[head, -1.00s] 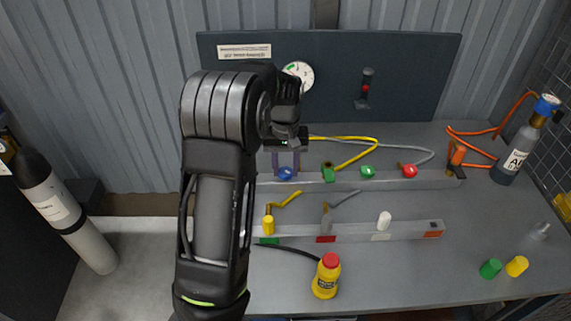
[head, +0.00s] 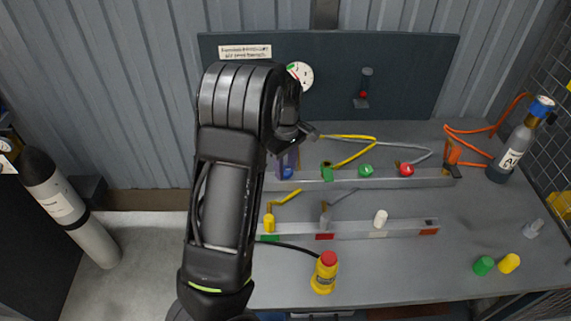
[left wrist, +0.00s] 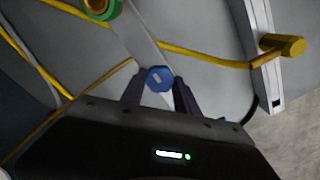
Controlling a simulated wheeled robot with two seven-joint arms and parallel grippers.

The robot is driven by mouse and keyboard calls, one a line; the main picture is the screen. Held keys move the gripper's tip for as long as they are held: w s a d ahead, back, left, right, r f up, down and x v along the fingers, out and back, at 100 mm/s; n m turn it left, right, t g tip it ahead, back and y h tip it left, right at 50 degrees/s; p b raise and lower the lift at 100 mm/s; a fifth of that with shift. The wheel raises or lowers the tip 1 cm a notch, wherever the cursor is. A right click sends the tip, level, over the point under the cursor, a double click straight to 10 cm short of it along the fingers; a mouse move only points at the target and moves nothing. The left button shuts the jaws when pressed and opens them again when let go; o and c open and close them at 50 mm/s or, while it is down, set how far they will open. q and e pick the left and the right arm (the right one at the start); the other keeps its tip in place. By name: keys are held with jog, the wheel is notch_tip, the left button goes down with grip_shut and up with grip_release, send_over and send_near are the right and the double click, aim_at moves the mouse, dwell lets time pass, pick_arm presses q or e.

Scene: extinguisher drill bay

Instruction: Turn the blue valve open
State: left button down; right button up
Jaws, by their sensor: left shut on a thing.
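The blue valve (head: 287,172) sits at the left end of the rear grey rail (head: 320,181) in the head view. My left gripper (head: 287,163) reaches down over it, its wrist hiding part of the fingers. In the left wrist view the blue valve (left wrist: 159,79) lies between the two fingertips of my left gripper (left wrist: 160,88). The gripper is shut on the valve, one finger on each side. A pale mark shows on the valve's face. My right gripper is in neither view.
Green (head: 366,170) and red (head: 406,169) knobs stand further right on the rear rail. A front rail (head: 350,229) carries yellow, grey and white pieces. Yellow hoses run beside the gripper.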

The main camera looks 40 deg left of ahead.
aim_at(286, 170)
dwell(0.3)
pick_arm(q)
jog(key=c, duration=0.9)
grip_release()
jog(key=shift+r, duration=0.1)
jog(key=shift+r+b, duration=0.4)
jog(key=shift+r, duration=3.45)
